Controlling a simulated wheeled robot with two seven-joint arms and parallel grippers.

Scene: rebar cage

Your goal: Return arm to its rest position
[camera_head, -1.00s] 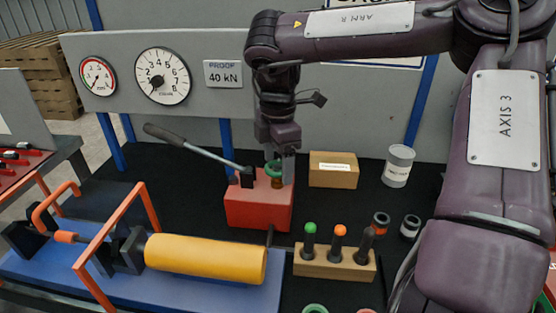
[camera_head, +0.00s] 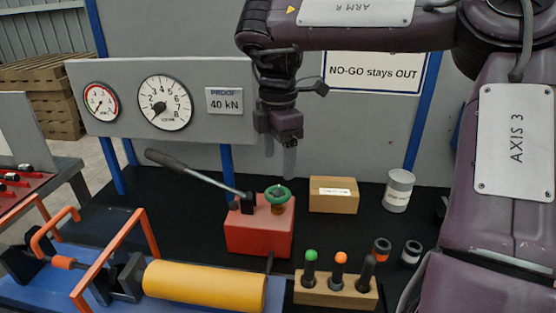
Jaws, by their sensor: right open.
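My right arm comes in from the right and reaches over the bench. Its gripper (camera_head: 279,160) hangs pointing down above and behind the green valve knob (camera_head: 277,195) on the red pump block (camera_head: 258,236). The gripper is open and holds nothing that I can see. The knob is now in full view, with the fingertips apart from it. My left gripper is not in view.
A lever (camera_head: 195,172) slants up left from the pump. A yellow cylinder (camera_head: 205,287) lies front left. The gauge panel (camera_head: 210,78) stands behind.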

